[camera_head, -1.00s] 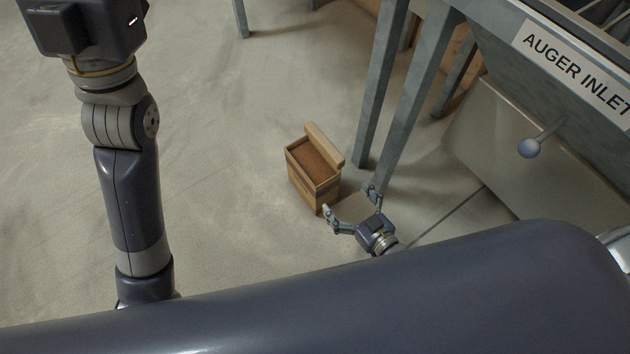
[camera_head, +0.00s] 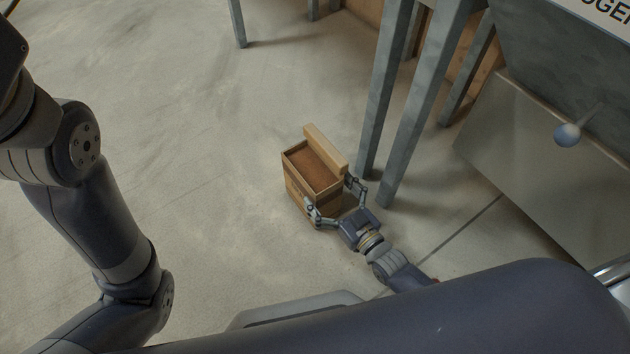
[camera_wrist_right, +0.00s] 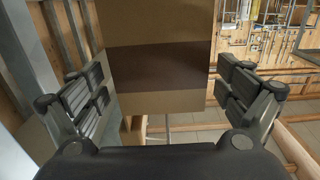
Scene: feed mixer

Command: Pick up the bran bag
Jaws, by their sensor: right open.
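The bran bag (camera_head: 297,188) looks like a tan, box-shaped bag with an open top showing brown contents, standing upright on the floor. A raised flap runs along its far right top edge. My right gripper (camera_head: 334,199) is open, with one finger on each side of the bag's near end. In the right wrist view the bag (camera_wrist_right: 160,65) shows a dark brown band and stands between the open fingers of the right gripper (camera_wrist_right: 165,95), with gaps at both sides. My left arm shows at the left, but its gripper is out of view.
Grey metal legs (camera_head: 425,105) of a stand rise just right of the bag. A sloped panel with a ball-ended lever (camera_head: 567,134) is further right. The floor (camera_head: 170,110) left of the bag is clear. The wrist view shows a wall with hanging tools (camera_wrist_right: 265,45).

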